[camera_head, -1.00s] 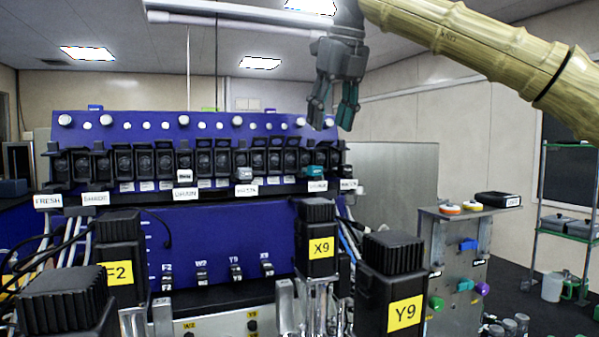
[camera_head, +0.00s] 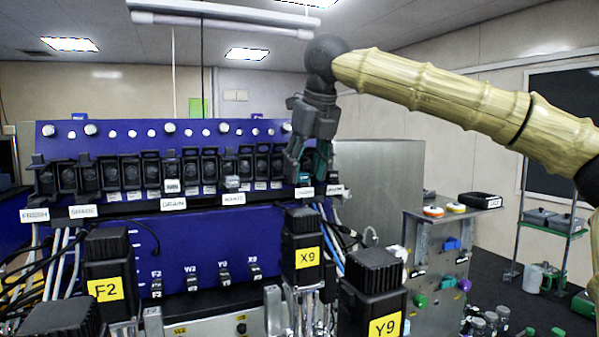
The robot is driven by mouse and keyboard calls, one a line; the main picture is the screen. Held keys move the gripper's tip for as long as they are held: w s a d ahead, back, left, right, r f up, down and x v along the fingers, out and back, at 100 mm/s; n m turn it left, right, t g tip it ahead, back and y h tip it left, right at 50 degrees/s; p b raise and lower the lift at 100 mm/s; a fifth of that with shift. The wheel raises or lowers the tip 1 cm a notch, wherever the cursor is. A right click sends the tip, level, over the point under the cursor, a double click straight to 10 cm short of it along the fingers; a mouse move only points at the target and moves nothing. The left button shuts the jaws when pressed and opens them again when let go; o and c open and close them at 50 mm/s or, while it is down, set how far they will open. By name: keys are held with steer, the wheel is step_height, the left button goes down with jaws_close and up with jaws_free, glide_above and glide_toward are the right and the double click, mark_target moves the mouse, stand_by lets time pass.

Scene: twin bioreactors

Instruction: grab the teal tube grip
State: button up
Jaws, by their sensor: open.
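The teal tube grip (camera_head: 304,179) sits in the right part of the row of black holders on the blue rack, just above a white label. Only a small part of it shows, because my gripper's fingers cover most of it. My gripper (camera_head: 309,172) is open and points down, with its fingertips at the grip. I cannot tell whether the fingers are around the grip or in front of it, or whether they touch it.
A white grip (camera_head: 172,186) and a grey grip (camera_head: 231,182) sit further left in the rack (camera_head: 190,238). Black blocks marked X9 (camera_head: 302,240) and Y9 (camera_head: 372,300) stand in front. A metal stand (camera_head: 432,258) with coloured knobs is at the right.

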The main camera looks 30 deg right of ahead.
steer(key=shift+f, duration=0.25)
steer(key=shift+s, duration=0.1)
steer(key=c, duration=1)
steer(key=shift+c, duration=0.2)
steer(key=shift+r+b, duration=0.15)
steer(key=shift+b, duration=0.6)
